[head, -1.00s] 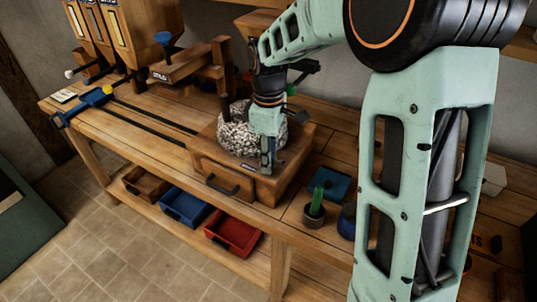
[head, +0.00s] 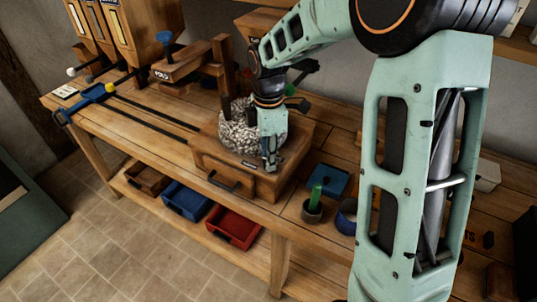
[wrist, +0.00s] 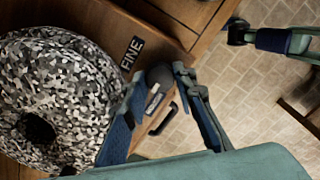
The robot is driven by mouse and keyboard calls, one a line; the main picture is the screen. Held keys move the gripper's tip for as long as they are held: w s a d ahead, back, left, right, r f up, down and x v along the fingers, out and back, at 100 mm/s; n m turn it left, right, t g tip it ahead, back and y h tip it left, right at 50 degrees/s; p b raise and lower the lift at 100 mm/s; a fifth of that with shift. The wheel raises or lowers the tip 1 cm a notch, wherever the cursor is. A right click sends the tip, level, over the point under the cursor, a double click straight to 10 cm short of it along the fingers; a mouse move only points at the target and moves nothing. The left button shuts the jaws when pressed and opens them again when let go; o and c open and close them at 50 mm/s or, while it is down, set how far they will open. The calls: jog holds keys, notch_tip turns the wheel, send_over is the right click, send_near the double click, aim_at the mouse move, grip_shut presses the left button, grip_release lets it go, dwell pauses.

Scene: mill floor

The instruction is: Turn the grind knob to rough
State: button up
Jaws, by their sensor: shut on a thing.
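The grain mill is a wooden box (head: 262,189) on the bench, with a speckled grey millstone (head: 240,138) on top. The millstone also shows large at the left of the wrist view (wrist: 70,75). My gripper (head: 270,165) points down at the box's top beside the stone. In the wrist view its two fingers close around the dark round grind knob (wrist: 158,76). A dark label reading FINE (wrist: 132,53) lies on the wood beside the knob. My gripper hides the knob in the head view.
A drawer handle (head: 224,184) sits on the box front. A small pot with a green stick (head: 313,208) and a blue tray (head: 326,181) stand to the right. Blue (head: 187,201) and red (head: 234,228) bins sit on the lower shelf. Floor in front is clear.

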dwell(0.3)
jog(key=o, duration=1.2)
jog(key=shift+c, duration=0.2)
jog(key=shift+r, duration=0.1)
notch_tip(320, 180, up, 12)
jog(key=shift+w, duration=0.1)
